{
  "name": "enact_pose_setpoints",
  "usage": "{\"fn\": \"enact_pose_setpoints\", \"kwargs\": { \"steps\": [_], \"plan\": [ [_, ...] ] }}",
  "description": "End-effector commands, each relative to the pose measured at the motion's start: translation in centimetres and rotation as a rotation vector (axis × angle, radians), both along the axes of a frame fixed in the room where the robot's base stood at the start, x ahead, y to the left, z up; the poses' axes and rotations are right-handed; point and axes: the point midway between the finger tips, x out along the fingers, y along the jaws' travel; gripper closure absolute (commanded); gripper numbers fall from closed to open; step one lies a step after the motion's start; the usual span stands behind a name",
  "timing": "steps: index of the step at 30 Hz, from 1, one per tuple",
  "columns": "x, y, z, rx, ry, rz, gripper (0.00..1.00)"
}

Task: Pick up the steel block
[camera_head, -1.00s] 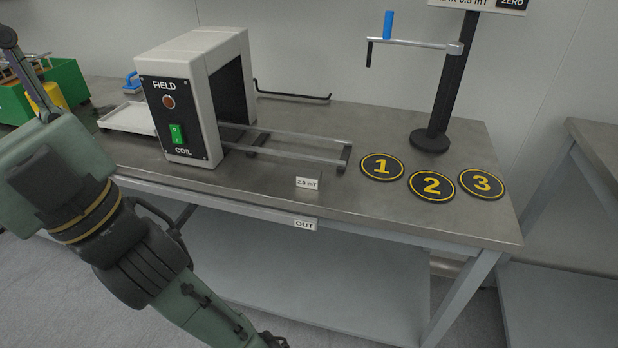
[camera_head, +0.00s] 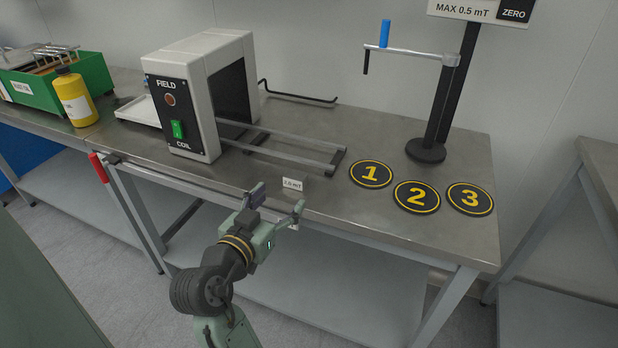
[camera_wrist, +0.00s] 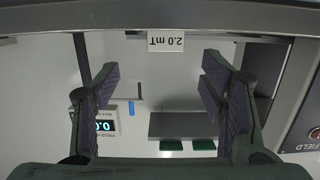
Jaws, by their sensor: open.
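I cannot make out a steel block in either view. My gripper (camera_head: 278,203) is at the table's front edge in the head view, close to the small "2.0 mT" label. Its jaws are spread apart. In the wrist view, my gripper (camera_wrist: 160,88) shows two separated fingers with nothing between them, and the "2.0 mT" label (camera_wrist: 166,41) appears upside down beyond them.
The field coil (camera_head: 200,95) stands on the bench with rails (camera_head: 290,145) extending right. Round pads 1 (camera_head: 371,174), 2 (camera_head: 416,197) and 3 (camera_head: 470,199) lie right. A black stand (camera_head: 428,150) rises behind them. A yellow bottle (camera_head: 75,97) and green bin (camera_head: 95,72) are left.

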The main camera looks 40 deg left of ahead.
Motion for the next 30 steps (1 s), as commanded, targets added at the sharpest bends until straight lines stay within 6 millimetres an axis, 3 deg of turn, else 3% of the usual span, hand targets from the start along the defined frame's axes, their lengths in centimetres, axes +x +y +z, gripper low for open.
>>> {"fn": "enact_pose_setpoints", "kwargs": {
  "steps": [4,11,19,30],
  "plan": [
    [2.4,0.6,-0.1,-0.001,0.001,-0.001,0.35],
    [4.2,1.1,-0.4,-0.001,0.0,0.002,0.35],
    [7.8,2.4,-0.7,0.0,0.0,0.001,0.35],
    [8.7,2.7,-1.1,0.002,-0.001,0.004,0.36]
  ]
}}
